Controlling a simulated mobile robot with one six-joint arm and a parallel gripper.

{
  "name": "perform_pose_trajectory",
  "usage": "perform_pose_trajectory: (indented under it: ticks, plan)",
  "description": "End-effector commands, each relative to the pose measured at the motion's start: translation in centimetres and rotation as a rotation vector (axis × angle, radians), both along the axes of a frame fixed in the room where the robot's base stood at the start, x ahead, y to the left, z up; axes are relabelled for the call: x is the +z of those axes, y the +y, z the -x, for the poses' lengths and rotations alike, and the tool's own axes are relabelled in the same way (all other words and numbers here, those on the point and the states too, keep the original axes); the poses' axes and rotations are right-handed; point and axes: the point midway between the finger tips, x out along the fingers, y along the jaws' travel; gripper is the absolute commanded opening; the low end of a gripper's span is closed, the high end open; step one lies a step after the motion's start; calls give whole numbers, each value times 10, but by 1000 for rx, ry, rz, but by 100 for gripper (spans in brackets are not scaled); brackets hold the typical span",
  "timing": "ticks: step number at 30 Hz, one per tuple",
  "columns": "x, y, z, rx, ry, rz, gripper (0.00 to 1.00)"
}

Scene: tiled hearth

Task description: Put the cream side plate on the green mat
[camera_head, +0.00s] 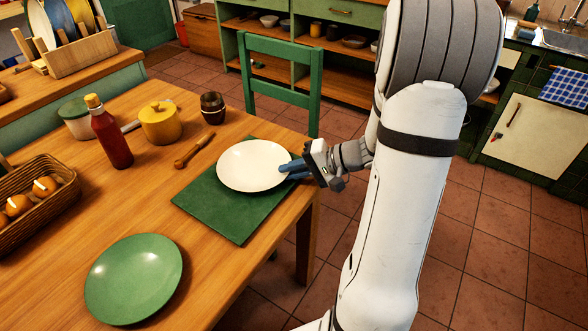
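The cream side plate (254,166) is level over the back part of the green mat (232,218), which lies near the table's right edge. I cannot tell whether the plate rests on the mat or is a little above it. My gripper (291,169) is at the plate's right rim, with its blue fingers overlapping the rim. The view does not show clearly whether the fingers are closed on it. The plate hides the back middle of the mat; the front part is bare.
A green plate (134,278) lies at the table's front. A green chair (281,88) is behind the table.

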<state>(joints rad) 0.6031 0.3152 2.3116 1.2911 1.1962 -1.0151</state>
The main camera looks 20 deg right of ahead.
Motion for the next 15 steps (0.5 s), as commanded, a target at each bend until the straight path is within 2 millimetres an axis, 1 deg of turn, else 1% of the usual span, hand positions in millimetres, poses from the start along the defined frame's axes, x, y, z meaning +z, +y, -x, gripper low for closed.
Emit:
perform_pose_trajectory:
  ticks: [7, 11, 15]
  plan:
    - [5, -1, 0, 0, 0, 0, 13]
    - [14, -18, 9, -4, -3, 2, 13]
    - [28, -41, 24, -4, -3, 1, 13]
